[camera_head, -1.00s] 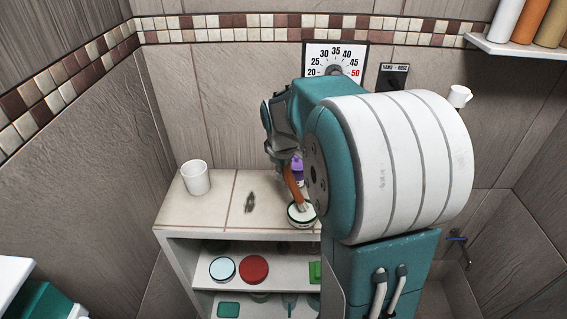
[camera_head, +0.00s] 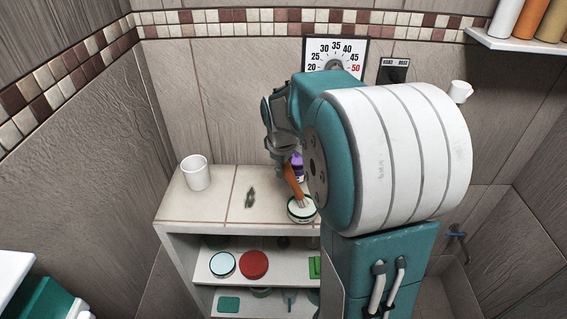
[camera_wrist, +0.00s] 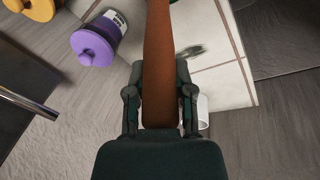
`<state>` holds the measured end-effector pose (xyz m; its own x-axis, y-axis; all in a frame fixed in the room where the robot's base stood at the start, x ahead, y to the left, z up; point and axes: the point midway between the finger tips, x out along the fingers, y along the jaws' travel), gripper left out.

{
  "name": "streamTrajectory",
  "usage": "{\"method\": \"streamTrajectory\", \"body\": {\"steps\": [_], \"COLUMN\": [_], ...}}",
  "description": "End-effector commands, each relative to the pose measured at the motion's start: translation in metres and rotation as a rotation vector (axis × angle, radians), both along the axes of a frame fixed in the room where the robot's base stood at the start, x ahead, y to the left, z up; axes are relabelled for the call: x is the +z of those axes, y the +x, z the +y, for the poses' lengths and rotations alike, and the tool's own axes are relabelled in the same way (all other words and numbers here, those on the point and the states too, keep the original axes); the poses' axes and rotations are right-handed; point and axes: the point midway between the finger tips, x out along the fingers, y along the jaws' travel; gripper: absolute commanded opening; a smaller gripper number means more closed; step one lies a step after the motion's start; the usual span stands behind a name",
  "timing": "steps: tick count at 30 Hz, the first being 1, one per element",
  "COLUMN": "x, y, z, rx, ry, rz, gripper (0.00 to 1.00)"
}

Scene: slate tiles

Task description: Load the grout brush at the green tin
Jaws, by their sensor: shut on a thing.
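My gripper (camera_head: 281,150) is shut on the orange-brown handle of the grout brush (camera_head: 293,184). The handle fills the middle of the wrist view (camera_wrist: 158,60), between the two fingers (camera_wrist: 159,98). The brush points down and its pale bristles reach into or against the top of the green tin (camera_head: 301,212). I cannot tell how deep they are. The tin is round with a green rim and a pale top, and stands on the tiled counter near its front edge. My arm hides the counter to the right of the tin.
A purple-capped bottle (camera_head: 297,166) stands close behind the brush and shows in the wrist view (camera_wrist: 97,42). Shelves below hold a red lid (camera_head: 254,264) and a pale-blue lid (camera_head: 222,264).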

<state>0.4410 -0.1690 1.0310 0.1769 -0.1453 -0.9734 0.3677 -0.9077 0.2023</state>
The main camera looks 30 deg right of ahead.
Motion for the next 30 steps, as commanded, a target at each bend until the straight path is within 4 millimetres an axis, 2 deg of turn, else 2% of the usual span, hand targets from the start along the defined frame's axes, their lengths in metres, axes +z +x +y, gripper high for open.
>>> {"method": "streamTrajectory", "body": {"steps": [30], "x": [-0.0082], "y": [0.0001], "z": [0.0], "rx": [0.0], "ry": [0.0], "rz": [0.0], "gripper": [0.0]}}
